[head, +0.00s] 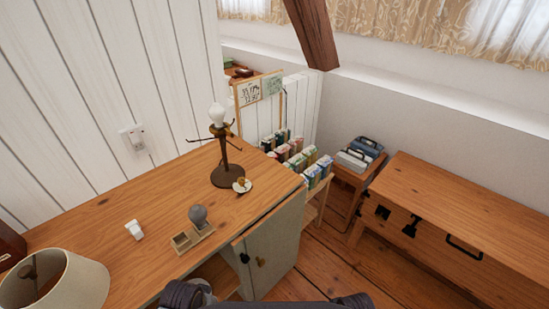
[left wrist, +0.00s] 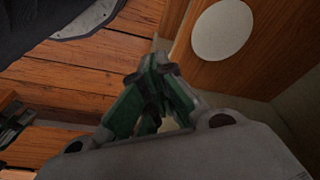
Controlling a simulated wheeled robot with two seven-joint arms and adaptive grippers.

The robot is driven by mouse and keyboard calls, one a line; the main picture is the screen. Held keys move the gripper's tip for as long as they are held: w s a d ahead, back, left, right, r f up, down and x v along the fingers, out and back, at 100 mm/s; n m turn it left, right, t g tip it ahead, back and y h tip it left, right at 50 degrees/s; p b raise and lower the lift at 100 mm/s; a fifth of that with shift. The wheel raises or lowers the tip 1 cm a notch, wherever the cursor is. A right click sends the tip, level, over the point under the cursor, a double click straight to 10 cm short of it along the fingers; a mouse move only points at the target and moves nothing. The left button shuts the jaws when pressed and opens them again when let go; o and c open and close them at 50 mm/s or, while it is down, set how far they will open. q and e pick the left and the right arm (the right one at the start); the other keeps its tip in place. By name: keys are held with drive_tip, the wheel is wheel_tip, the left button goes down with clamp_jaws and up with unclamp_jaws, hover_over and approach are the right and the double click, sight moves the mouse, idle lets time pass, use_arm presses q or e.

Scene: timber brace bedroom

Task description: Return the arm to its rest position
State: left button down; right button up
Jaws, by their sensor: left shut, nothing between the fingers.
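My left gripper (left wrist: 155,78) shows in the left wrist view with its green-padded fingers closed together and nothing between them. It hangs over the plank floor (left wrist: 75,80), beside a wooden panel with a white round disc (left wrist: 222,30). In the head view, dark parts of my own body show at the bottom edge, and no fingers can be made out there. My right gripper is in neither view.
A cabinet door (head: 275,250) is below the desk. Bookshelves and a wooden chest (head: 470,210) stand right, with some floor between.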

use_arm(q)
wheel_tip(320, 180, down, 16)
drive_tip(key=s+d+b, duration=0.1)
drive_tip(key=s+b, duration=0.1)
drive_tip(key=b, duration=0.5)
drive_tip(key=shift+d+g, duration=0.25)
drive_tip(key=shift+g, duration=0.15)
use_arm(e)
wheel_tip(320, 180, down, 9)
use_arm(q)
drive_tip(key=shift+s+a+f+p, duration=0.15)
drive_tip(key=shift+f+p, duration=0.15)
drive_tip(key=shift+p, duration=0.5)
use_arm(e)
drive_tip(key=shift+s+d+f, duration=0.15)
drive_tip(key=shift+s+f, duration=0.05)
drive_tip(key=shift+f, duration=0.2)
